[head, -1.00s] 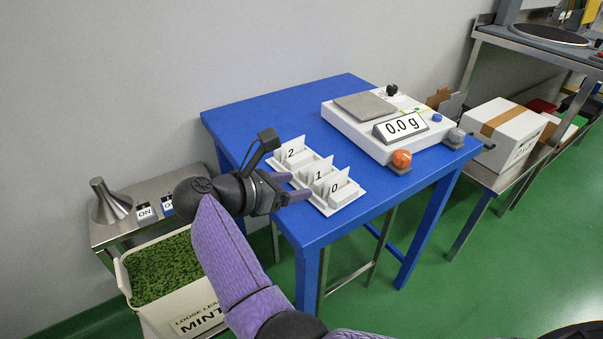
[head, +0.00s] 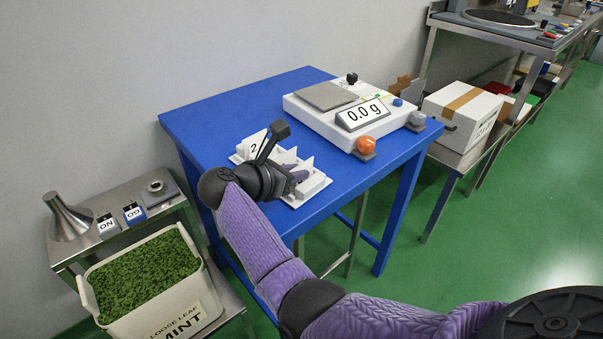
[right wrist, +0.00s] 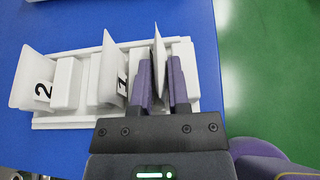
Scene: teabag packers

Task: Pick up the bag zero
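The bag zero (right wrist: 159,60) is a thin white upright sheet at the right end of the white rack (right wrist: 76,122). Its number is not visible in the right wrist view. My right gripper (right wrist: 163,74) is open, with one purple finger on each side of this bag and a small gap showing between them. In the head view, my right gripper (head: 297,168) is over the rack's near right part and hides much of it. Bag 1 (right wrist: 108,72) stands just left of the fingers, and bag 2 (right wrist: 33,80) at the rack's left end. My left gripper is out of view.
The rack rests on a blue table (head: 205,120). A white scale (head: 310,118) reading 0.0 g, with an orange knob (head: 366,145), stands behind it to the right. A bin of mint leaves (head: 150,290) is at the lower left. The table's front edge is close to the rack.

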